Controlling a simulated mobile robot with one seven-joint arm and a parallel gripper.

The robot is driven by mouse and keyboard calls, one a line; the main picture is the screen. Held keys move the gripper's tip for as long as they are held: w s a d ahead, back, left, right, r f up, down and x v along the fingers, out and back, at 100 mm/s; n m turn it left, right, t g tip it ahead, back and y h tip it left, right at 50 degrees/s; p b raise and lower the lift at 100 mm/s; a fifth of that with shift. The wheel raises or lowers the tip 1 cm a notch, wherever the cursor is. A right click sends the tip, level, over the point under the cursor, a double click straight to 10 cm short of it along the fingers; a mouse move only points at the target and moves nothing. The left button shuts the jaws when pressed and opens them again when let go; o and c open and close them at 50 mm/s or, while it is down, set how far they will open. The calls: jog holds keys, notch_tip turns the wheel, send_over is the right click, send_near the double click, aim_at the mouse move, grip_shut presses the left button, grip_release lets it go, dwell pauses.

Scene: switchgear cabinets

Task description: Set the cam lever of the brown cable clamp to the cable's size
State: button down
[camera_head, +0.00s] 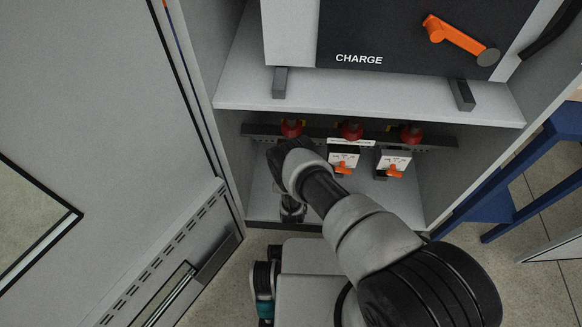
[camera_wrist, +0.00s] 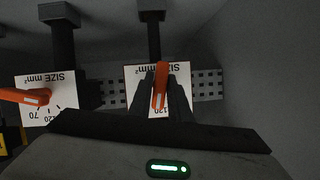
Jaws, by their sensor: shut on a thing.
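In the wrist view a white plate (camera_wrist: 130,80) marked SIZE mm² appears upside down, with the number 120 partly readable. Its orange cam lever (camera_wrist: 160,82) stands near upright between the two dark fingers of my gripper (camera_wrist: 163,92), which is shut on it. The fingers cover much of the scale, so the exact setting cannot be read. In the head view my arm hides this clamp, at the left of the row. I cannot make out any brown marking or the cable's size.
Two more clamps with orange levers, the middle one (camera_head: 343,162) and the right one (camera_head: 393,163), stand beside it. A neighbouring lever (camera_wrist: 25,97) shows at the wrist view's left. Red parts (camera_head: 351,130) sit above. The shelf (camera_head: 370,103) overhangs; cabinet walls flank the bay.

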jog(key=shift+m+t+y+b, duration=0.3)
jog(key=shift+m+y+b, duration=0.2)
jog(key=shift+m+y, duration=0.75)
jog(key=shift+m+h, duration=0.25)
jog(key=shift+m, duration=0.1)
jog(key=c, duration=1.7)
grip_release()
jog(key=shift+w, duration=0.1)
